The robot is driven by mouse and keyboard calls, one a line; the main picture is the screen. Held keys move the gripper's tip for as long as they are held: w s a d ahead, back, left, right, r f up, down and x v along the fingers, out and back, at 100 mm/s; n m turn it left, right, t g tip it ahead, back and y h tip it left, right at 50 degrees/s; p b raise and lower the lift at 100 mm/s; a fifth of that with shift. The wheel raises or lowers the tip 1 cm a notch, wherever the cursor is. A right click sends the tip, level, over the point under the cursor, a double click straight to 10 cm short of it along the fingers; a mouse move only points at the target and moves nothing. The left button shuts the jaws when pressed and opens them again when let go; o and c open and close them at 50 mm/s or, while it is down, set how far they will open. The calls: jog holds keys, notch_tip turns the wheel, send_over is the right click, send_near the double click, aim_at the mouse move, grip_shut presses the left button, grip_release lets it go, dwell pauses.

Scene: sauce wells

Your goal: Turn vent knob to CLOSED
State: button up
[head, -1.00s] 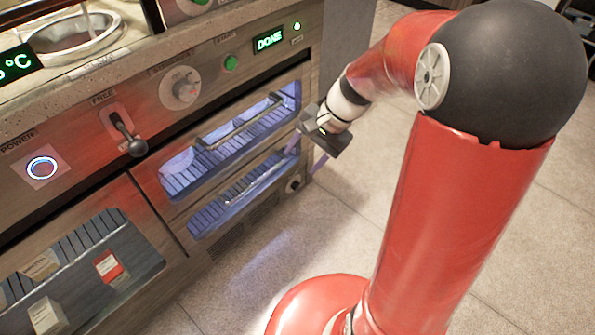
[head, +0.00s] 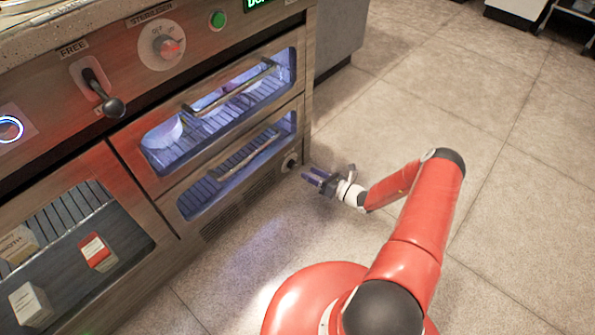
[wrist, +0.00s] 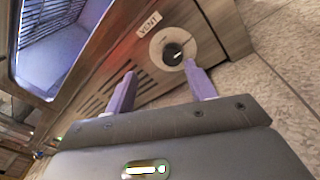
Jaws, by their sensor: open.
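The vent knob (wrist: 173,54) is a dark round knob with a pale pointer line, on a light round plate under a "VENT" label in the wrist view. In the head view the knob (head: 290,161) is small, low on the cabinet's right end, and its pointer cannot be read. My gripper (wrist: 157,88) is open, its two purple fingers spread towards the knob. The knob shows between the fingertips but ahead of them, with nothing gripped. In the head view my gripper (head: 309,174) is low, just right of the knob, with a small gap.
The cabinet has two lit drawers with bar handles (head: 230,88), a lever (head: 112,106) and a sterilizer dial (head: 167,46). Vent slots (wrist: 117,92) lie left of the knob. Open tiled floor (head: 440,90) is to the right.

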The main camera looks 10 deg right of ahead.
aim_at(294, 166)
jog(key=shift+d+f+m+t+h, duration=0.2)
jog(key=shift+f+m+t+h, duration=0.25)
jog(key=shift+f+m, duration=0.6)
jog(key=b+x, duration=0.1)
jog(key=x, duration=0.6)
jog(key=shift+w+a, duration=0.15)
jog(key=shift+w, duration=0.05)
jog(key=c, duration=1)
jog(key=shift+o, duration=0.2)
jog(key=shift+n, duration=0.25)
